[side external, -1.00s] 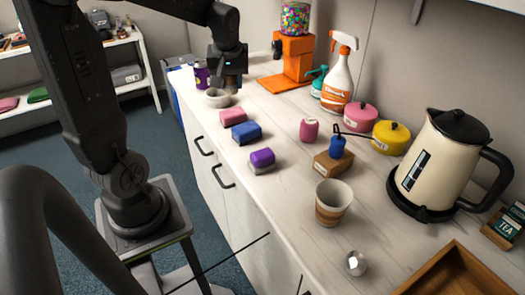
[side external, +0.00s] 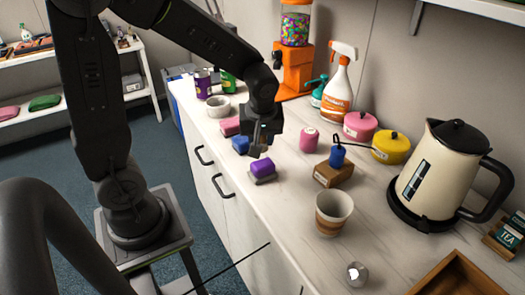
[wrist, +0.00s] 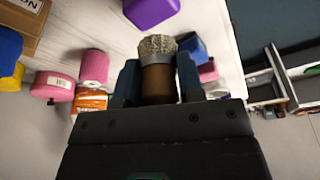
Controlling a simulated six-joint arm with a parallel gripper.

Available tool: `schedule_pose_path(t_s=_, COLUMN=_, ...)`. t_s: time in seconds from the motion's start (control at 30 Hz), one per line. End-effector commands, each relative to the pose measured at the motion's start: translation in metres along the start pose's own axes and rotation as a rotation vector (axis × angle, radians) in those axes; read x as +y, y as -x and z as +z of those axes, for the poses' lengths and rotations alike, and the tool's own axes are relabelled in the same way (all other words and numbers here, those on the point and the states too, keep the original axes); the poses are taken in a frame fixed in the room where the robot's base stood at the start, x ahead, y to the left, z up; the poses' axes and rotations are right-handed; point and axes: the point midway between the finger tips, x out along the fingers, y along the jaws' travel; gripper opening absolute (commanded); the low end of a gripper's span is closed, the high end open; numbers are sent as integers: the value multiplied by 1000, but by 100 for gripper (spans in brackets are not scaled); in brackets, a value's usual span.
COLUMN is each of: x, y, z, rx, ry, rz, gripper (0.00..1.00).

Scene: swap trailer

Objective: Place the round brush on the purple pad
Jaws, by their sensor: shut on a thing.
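My gripper (wrist: 158,88) is shut on the round brush (wrist: 157,46), with one dark finger on each side of its brown handle. The brush has a grey ferrule and pale bristles that point away from the gripper in the wrist view. In the side view my gripper (side external: 258,145) is over the counter, just behind and above the purple pad (side external: 262,167), a purple block with a grey underside. The purple pad (wrist: 150,10) also shows at the top of the wrist view, beyond the bristles and apart from them in the picture. The brush is mostly hidden in the side view.
A blue pad (side external: 241,146) and a pink pad (side external: 229,126) lie behind the gripper. The counter between the purple pad and the cup is clear.

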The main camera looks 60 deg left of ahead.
Motion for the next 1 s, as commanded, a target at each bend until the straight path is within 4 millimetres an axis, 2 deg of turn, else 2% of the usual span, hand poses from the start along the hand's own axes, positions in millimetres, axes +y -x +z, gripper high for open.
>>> schedule_pose_path(t_s=0.13, x=5, y=-7, z=5, rx=-1, ry=0, rz=-1, gripper=12)
schedule_pose_path(t_s=0.4, x=4, y=-40, z=14, rx=-1, ry=0, rz=-2, gripper=12)
schedule_pose_path(t_s=0.8, x=4, y=-44, z=15, rx=-1, ry=0, rz=-1, gripper=12)
schedule_pose_path(t_s=0.83, x=4, y=-44, z=15, rx=-1, ry=0, rz=-1, gripper=36)
schedule_pose_path(t_s=1.0, x=4, y=-44, z=14, rx=0, ry=1, rz=0, gripper=52)
